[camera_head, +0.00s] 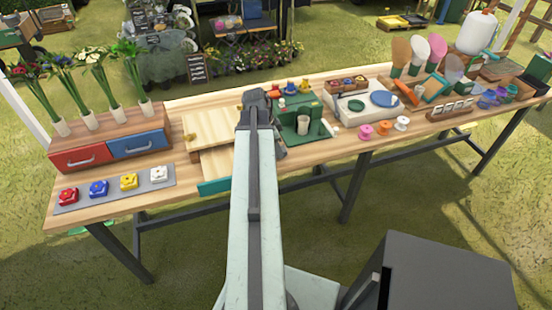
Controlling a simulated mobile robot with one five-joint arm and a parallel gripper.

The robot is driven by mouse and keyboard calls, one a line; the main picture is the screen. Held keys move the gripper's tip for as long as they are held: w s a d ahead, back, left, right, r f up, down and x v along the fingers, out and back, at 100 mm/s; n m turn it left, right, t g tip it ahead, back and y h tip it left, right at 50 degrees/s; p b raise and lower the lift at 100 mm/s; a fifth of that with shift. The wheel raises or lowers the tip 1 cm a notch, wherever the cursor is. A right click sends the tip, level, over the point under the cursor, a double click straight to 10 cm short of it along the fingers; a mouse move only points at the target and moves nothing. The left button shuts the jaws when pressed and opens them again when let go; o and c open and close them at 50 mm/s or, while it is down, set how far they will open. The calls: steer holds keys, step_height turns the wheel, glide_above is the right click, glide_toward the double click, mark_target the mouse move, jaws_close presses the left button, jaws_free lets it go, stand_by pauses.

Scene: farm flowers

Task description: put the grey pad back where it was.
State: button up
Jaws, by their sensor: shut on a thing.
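My arm rises from the bottom middle to a dark joint above the table. The dark end of my gripper (279,149) shows just right of the arm, low by the left edge of a green board. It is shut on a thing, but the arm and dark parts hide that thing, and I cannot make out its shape. I see no separate loose grey pad. A flat grey mat (148,189) lies at the left front of the table, with red, blue, yellow and white blocks on it.
A wooden box with red (82,158) and blue (139,144) drawers holds flowers. Wooden boards (212,127) lie left of my arm. A green stand with a cup (303,125), a pale tray (350,112), spools (366,131) and several paddles fill the right.

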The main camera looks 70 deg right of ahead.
step_height(320, 180, down, 3)
steer(key=shift+f+b, duration=0.15)
steer(key=shift+b, duration=0.9)
steer(key=shift+r, duration=0.25)
steer(key=shift+f, duration=0.2)
steer(key=o, duration=1.2)
steer(key=shift+r, duration=0.1)
steer(key=p+v, duration=1.2)
steer(key=shift+r, duration=0.1)
